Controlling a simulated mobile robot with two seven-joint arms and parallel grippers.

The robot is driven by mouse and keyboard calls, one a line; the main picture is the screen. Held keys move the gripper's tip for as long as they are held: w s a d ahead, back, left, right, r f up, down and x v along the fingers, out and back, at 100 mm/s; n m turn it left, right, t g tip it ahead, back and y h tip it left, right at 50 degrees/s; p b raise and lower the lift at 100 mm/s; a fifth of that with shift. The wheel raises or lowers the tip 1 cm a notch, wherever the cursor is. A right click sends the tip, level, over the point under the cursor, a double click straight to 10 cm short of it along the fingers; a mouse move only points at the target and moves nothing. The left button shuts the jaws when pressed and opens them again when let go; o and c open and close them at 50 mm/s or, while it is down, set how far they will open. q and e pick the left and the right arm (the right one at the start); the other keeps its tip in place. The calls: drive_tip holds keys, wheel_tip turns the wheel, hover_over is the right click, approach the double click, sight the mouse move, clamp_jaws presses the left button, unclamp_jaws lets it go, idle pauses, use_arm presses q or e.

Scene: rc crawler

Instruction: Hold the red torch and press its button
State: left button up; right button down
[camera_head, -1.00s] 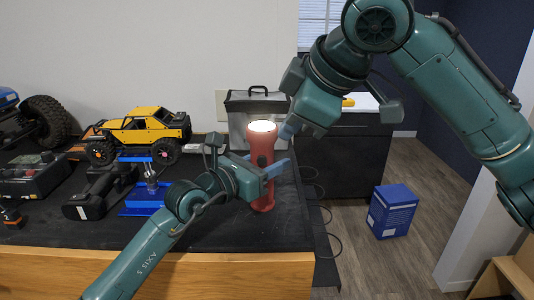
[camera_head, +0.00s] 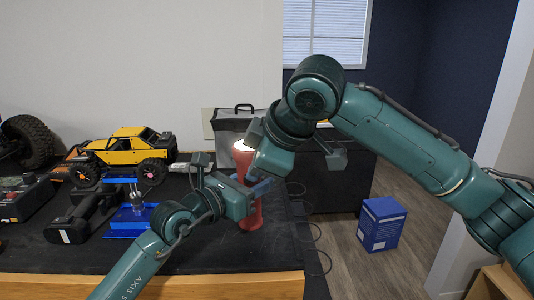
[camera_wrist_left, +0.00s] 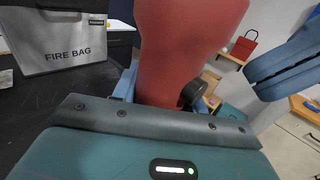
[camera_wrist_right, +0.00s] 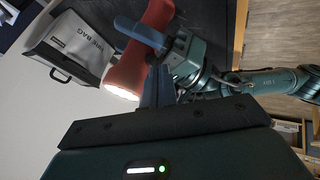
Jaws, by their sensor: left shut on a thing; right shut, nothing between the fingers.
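The red torch (camera_head: 244,161) stands upright at the right end of the black table, its top lens bright white. My left gripper (camera_head: 258,192) is shut around its body from the front. In the left wrist view the torch (camera_wrist_left: 190,45) fills the middle, with a dark round button (camera_wrist_left: 193,95) on its side. My right gripper (camera_head: 251,138) is shut and empty, close beside the torch's upper part. Its blue fingers (camera_wrist_left: 290,62) show apart from the torch in the left wrist view. In the right wrist view they (camera_wrist_right: 155,85) overlap the torch's edge; I cannot tell contact.
A grey fire bag (camera_head: 228,122) stands behind the torch. A yellow toy truck (camera_head: 128,150), a blue stand (camera_head: 130,220) and a black power tool (camera_head: 85,215) lie to the left. A blue box (camera_head: 381,224) is on the floor right of the table.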

drive_tip(key=shift+x, duration=0.95)
drive_tip(key=shift+w, duration=0.1)
use_arm(q)
drive_tip(key=shift+s+d, duration=0.1)
use_arm(e)
drive_tip(key=shift+w+d, duration=0.15)
drive_tip(key=shift+w, duration=0.7)
drive_tip(key=v, duration=1)
drive_tip(key=shift+s, duration=0.25)
